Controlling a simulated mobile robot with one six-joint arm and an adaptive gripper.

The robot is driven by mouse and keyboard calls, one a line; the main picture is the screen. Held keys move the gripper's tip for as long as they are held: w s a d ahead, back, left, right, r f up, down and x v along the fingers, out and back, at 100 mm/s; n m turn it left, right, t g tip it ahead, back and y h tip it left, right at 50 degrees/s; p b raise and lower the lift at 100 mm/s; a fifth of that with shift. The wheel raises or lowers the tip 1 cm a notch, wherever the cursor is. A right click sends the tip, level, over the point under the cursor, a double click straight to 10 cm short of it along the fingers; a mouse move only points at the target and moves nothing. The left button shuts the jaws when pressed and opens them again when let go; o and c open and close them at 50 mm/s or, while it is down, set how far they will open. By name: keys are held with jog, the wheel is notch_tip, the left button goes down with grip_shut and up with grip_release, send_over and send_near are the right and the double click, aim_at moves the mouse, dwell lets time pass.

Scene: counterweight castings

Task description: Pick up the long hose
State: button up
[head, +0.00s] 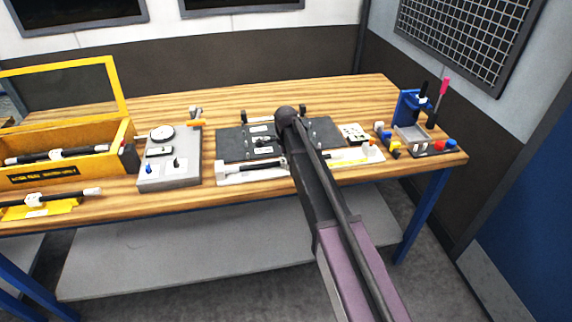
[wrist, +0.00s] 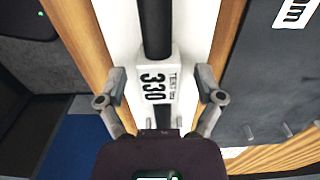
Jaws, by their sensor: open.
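A black hose with a white tag reading 330 (wrist: 155,82) lies along a white tray (wrist: 122,20) in the wrist view. My gripper (wrist: 160,76) is open, with one finger on each side of the tag and visible gaps to both. In the head view, this hose (head: 243,166) lies at the front middle of the bench, partly hidden behind my arm. My gripper's fingers are hidden by the arm there. Other black hoses with white tags lie in the yellow box (head: 75,172) and on a yellow holder (head: 60,210) at left. I cannot compare their full lengths.
A dark plate with upright pins (head: 232,143) lies just behind the white tray. A grey gauge block (head: 170,177) stands left of it. Small coloured parts and a blue stand (head: 408,105) are at right. Bare wood (head: 330,92) lies at the back.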

dwell(0.3)
grip_shut()
jog(key=shift+r, duration=0.15)
dwell(0.3)
notch_tip(320, 180, up, 18)
jog(key=p, duration=1.8)
jog(key=shift+f, duration=0.25)
notch_tip(320, 180, down, 8)
jog(key=b, duration=0.8)
